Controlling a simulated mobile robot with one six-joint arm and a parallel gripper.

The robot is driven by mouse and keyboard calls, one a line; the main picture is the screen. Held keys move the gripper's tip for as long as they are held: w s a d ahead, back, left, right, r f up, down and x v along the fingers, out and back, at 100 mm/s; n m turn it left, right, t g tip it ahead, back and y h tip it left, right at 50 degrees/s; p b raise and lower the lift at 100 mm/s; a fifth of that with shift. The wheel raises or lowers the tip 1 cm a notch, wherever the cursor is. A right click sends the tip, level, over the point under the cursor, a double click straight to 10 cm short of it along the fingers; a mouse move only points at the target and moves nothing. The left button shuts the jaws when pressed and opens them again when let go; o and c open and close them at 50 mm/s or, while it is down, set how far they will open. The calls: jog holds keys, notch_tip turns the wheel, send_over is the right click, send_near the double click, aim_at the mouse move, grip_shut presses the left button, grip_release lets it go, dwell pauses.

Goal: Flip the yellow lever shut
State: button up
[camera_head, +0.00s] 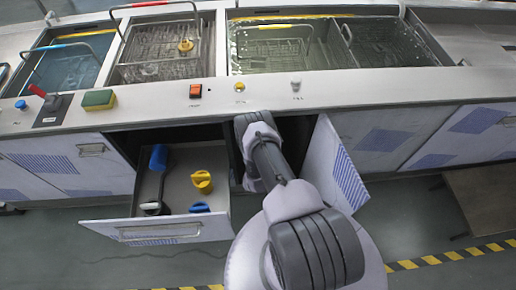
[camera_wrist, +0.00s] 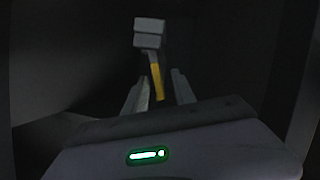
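The yellow lever (camera_wrist: 157,82) shows in the wrist view. It hangs down from a grey block-like body (camera_wrist: 149,33), its lower end slanting slightly to the right. My gripper (camera_wrist: 160,92) is open, with one finger on each side of the lever's lower part in the picture. I cannot tell whether the lever is within the fingers' depth or just beyond them, and no contact is visible. In the head view my arm reaches into the dark cabinet under the counter, and the gripper and lever are hidden there.
The cabinet interior is dark. Its open door (camera_head: 335,165) stands right of my arm. An open drawer (camera_head: 180,232) to the left holds a yellow item (camera_head: 202,181) and blue-ended items. The counter (camera_head: 340,88) with sinks runs above. Striped floor tape (camera_head: 455,256) lies at right.

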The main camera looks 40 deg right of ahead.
jog(key=p+v, duration=0.8)
jog(key=v, duration=0.8)
jog(key=shift+s+a, duration=0.25)
jog(key=shift+r, duration=0.15)
